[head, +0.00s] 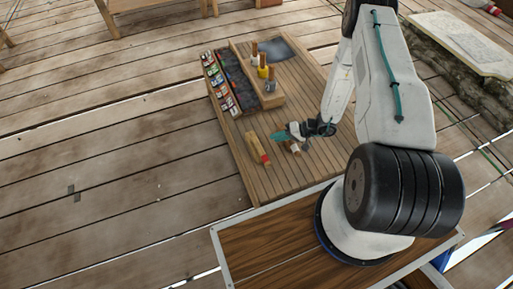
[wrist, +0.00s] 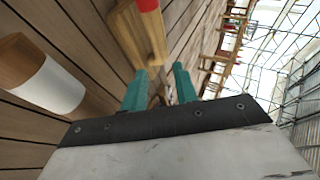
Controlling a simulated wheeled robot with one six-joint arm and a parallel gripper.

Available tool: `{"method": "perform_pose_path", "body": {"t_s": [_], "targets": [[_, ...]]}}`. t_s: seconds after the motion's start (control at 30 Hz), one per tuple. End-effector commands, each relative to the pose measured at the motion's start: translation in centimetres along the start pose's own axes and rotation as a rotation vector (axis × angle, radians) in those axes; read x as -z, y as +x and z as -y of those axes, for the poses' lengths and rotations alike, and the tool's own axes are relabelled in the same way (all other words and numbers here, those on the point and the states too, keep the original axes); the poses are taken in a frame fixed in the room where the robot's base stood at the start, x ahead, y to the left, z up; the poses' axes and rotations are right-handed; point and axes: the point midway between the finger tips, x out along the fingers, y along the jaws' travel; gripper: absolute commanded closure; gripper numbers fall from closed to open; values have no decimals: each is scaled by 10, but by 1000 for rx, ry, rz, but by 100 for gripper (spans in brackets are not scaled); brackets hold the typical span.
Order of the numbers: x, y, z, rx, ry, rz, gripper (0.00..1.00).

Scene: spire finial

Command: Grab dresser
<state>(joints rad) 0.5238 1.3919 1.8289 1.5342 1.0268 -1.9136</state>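My gripper (head: 281,135) is low over the right front part of the wooden work table. In the wrist view its two teal fingers (wrist: 160,88) stand apart, with no object clearly held. A wooden piece with a red band (head: 258,148), perhaps the dresser, lies on the table just left of the fingers. In the wrist view this wooden piece (wrist: 150,42) lies beyond the fingertips, partly cut off by the top edge. A wooden cylinder with a white band (head: 293,147) lies right by the gripper; in the wrist view the cylinder (wrist: 40,75) is at left.
The table (head: 235,165) has a raised wooden block (head: 258,85) holding several handled tools. A row of small coloured items (head: 218,82) lines its left edge, and a dark sheet (head: 282,49) lies at the back. A pale slab (head: 460,45) stands at right. The plank floor at left is clear.

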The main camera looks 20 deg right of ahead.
Motion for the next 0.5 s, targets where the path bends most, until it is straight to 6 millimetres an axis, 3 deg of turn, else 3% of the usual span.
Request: {"method": "perform_pose_path", "body": {"t_s": [0.1,0.37,0.5], "targets": [[-1,20,1,1,-1,4,70],[0,41,1,1,-1,3,70],[-1,65,1,2,-2,5,70]]}}
